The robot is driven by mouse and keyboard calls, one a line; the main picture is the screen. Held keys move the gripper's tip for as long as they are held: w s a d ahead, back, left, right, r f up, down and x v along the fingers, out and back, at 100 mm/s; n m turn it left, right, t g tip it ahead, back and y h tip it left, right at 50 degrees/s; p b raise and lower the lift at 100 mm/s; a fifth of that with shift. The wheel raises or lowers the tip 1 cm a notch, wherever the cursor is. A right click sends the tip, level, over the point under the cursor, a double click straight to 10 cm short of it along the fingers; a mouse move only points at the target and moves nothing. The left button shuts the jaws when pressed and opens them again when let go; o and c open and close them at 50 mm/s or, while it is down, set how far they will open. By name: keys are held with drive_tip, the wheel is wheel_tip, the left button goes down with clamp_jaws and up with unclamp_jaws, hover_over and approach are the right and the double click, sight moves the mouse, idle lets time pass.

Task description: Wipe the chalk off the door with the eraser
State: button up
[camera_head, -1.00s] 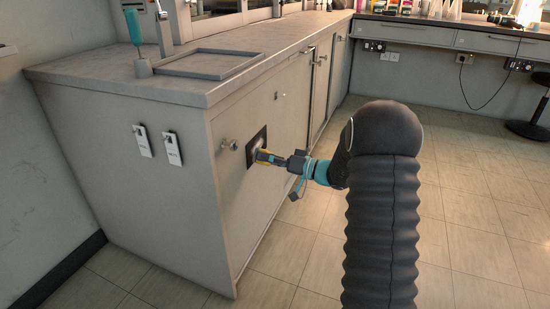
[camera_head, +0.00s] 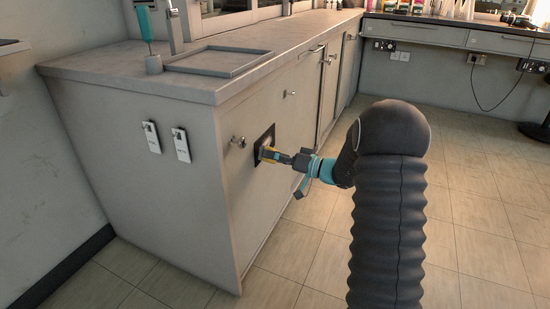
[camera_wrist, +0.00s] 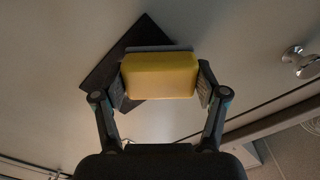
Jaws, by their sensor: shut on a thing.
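My gripper (camera_wrist: 160,88) is shut on the yellow eraser (camera_wrist: 159,76), with a finger on each side of it. The eraser's grey pad faces the door (camera_head: 282,179), at a dark square patch (camera_wrist: 122,48) on it. In the head view the eraser shows small at the dark patch (camera_head: 261,137), at the end of my arm. A pale chalk smear may show there beside the eraser, but it is too small to be sure. The eraser hides part of the patch in the wrist view. I cannot tell whether pad and door touch.
A metal knob (camera_head: 238,142) sticks out of the door left of the patch; a knob (camera_wrist: 300,62) also shows in the wrist view. A worktop (camera_head: 190,88) with a shallow tray (camera_head: 218,60) lies above. Tags (camera_head: 181,145) hang on the cabinet's side.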

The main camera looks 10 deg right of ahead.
sight(273, 137)
drive_tip(key=shift+b+x, duration=0.6)
drive_tip(key=shift+x, duration=0.35)
drive_tip(key=shift+w+d+f+b, duration=0.15)
drive_tip(key=shift+w+d+b, duration=0.25)
drive_tip(key=shift+b, duration=0.15)
drive_tip(key=shift+w+d+b, duration=0.65)
drive_tip(key=shift+w+b, duration=0.05)
drive_tip(key=shift+w, duration=0.2)
drive_tip(key=shift+w+d, duration=0.5)
drive_tip(key=shift+w, duration=0.35)
drive_tip(key=shift+w+d, duration=0.5)
drive_tip(key=shift+w, duration=0.35)
drive_tip(key=shift+w+d, duration=0.15)
drive_tip(key=shift+w, duration=0.05)
drive_tip(key=shift+c, duration=0.4)
drive_tip(key=shift+w+d, duration=0.85)
drive_tip(key=shift+w, duration=0.35)
